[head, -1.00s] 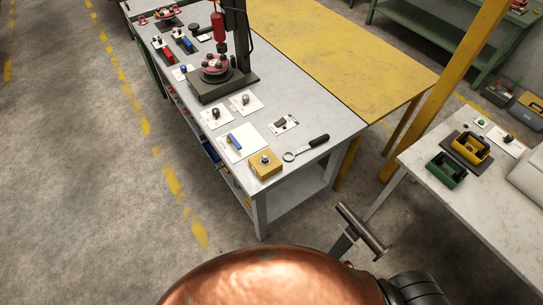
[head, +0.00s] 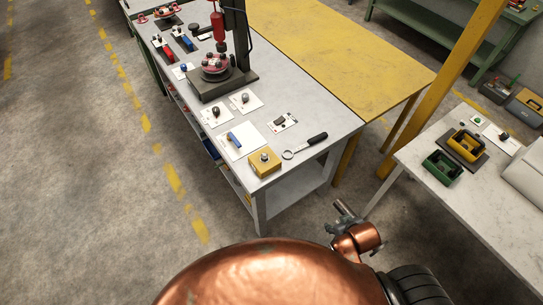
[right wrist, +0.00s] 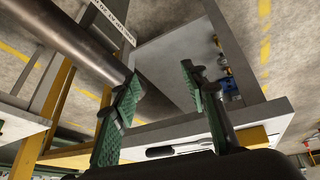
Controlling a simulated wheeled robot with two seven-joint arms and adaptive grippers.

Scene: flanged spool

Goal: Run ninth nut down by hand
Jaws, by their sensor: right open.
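The red flanged spool (head: 215,64) sits on a dark stand on the grey bench, under a red upright tool (head: 218,27). Its nuts are too small to tell apart. My right gripper (head: 345,209) is in front of the bench's near right corner, well away from the spool. In the right wrist view the right gripper (right wrist: 160,80) shows two green-padded fingers, apart, with nothing between them. A black-handled ring wrench (head: 305,146) lies at the bench's near end, beside a yellow block (head: 264,163) with a metal piece on top. My left gripper is not in view.
The grey bench (head: 300,105) also holds white cards with small parts and a blue-handled tool (head: 235,140). A yellow table (head: 335,45) adjoins it. A pale table (head: 480,200) with green (head: 441,167) and yellow bins (head: 467,145) stands right. Open floor lies left.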

